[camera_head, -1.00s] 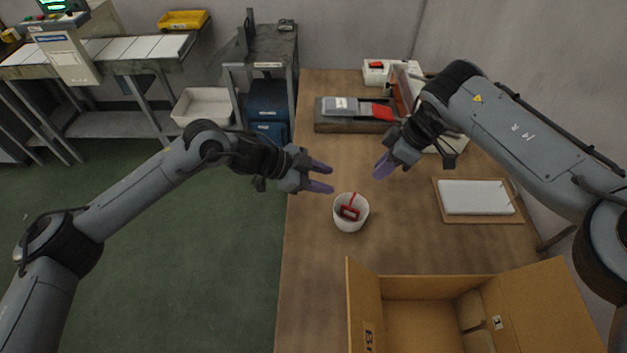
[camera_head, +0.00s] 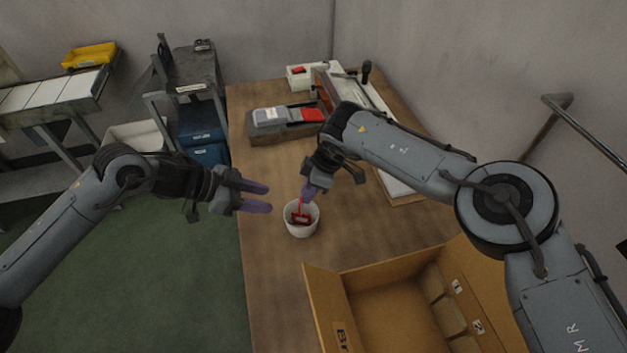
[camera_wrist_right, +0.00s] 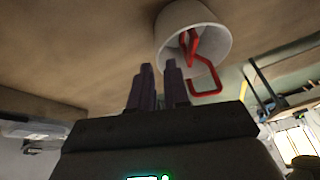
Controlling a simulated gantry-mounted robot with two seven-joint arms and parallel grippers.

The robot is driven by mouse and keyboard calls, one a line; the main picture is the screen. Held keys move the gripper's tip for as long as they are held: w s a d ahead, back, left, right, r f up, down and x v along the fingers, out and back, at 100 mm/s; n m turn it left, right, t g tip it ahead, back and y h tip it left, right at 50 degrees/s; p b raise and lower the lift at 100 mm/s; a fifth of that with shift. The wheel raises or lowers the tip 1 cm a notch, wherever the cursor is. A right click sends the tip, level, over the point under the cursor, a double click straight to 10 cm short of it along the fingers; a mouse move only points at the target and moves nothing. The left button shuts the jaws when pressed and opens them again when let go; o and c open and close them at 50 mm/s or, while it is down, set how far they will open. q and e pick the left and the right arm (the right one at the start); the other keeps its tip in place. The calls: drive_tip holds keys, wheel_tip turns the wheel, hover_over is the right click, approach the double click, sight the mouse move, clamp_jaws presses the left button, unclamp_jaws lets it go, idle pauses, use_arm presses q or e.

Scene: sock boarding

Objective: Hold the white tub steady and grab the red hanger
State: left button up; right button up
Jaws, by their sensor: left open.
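The white tub (camera_head: 302,230) stands upright on the brown table, and in the right wrist view its wall (camera_wrist_right: 180,18) shows at the top. The red hanger (camera_head: 301,216) leans in the tub with its upper end sticking out; its bent bar (camera_wrist_right: 207,88) shows beyond the rim in the right wrist view. My left gripper (camera_head: 269,197) is open and empty, just left of the tub and apart from it. My right gripper (camera_head: 306,196) is above the tub's far rim, close to the hanger's top. Its fingers (camera_wrist_right: 159,72) are a narrow gap apart with nothing between them.
An open cardboard box (camera_head: 392,300) stands near the front right of the tub. A grey device with a red part (camera_head: 284,120) sits at the back of the table. A white slab lies partly behind my right arm. The table around the tub is clear.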

drive_tip(key=shift+x, duration=0.8)
clamp_jaws()
